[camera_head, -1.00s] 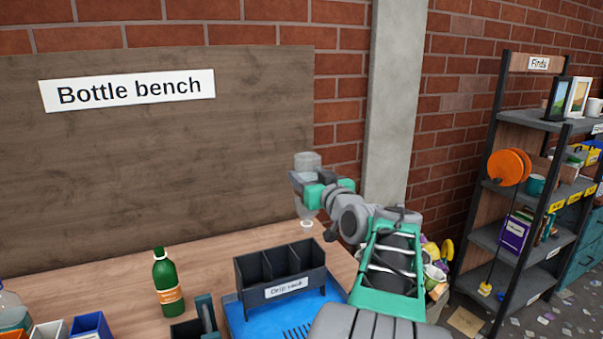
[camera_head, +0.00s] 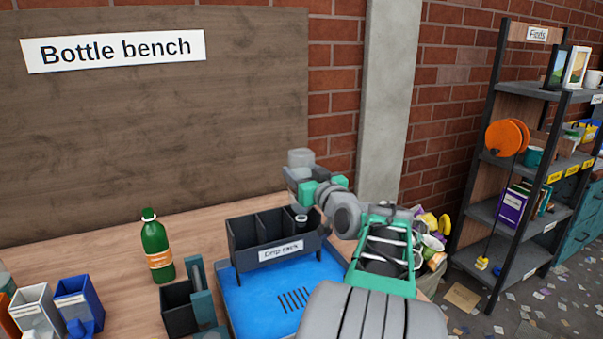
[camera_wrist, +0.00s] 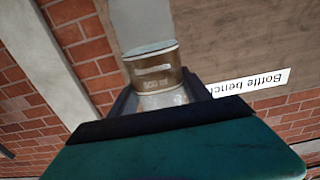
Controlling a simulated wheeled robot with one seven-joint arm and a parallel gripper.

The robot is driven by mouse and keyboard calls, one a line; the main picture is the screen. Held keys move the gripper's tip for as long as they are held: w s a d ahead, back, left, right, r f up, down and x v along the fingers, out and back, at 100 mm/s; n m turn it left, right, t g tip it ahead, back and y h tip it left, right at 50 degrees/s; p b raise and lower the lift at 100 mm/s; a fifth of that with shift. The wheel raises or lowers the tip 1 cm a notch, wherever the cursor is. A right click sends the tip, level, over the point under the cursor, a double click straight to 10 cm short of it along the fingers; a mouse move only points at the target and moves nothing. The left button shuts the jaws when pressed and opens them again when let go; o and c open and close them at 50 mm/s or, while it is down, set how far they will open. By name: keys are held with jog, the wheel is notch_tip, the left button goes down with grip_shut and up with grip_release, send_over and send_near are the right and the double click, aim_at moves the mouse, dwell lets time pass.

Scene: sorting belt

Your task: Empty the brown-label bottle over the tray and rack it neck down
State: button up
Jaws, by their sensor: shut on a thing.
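My gripper (camera_head: 303,185) is shut on a clear bottle (camera_head: 301,158) and holds it upside down, its base up and its neck down. In the wrist view the bottle has a brown label (camera_wrist: 155,78) between the jaws. The neck end shows at the right compartment of the black drip rack (camera_head: 281,252); I cannot tell whether it is inside the compartment or just above it. The rack stands at the back of the blue tray (camera_head: 258,308). No liquid is visible in or below the bottle.
A green bottle (camera_head: 157,252) with an orange label stands upright left of the rack. A dark box (camera_head: 178,306) with a teal part stands left of the tray. Small white and blue bins (camera_head: 80,300) are at the front left. A shelf unit (camera_head: 490,150) stands at the right.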

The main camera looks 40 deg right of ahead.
notch_tip(320, 180, down, 8)
jog(key=b, duration=0.7)
jog(key=shift+f+b, duration=0.15)
jog(key=shift+b, duration=0.2)
jog(key=o, duration=1.7)
jog(key=v, duration=0.7)
jog(key=shift+s+a, duration=0.15)
jog(key=shift+s, duration=0.25)
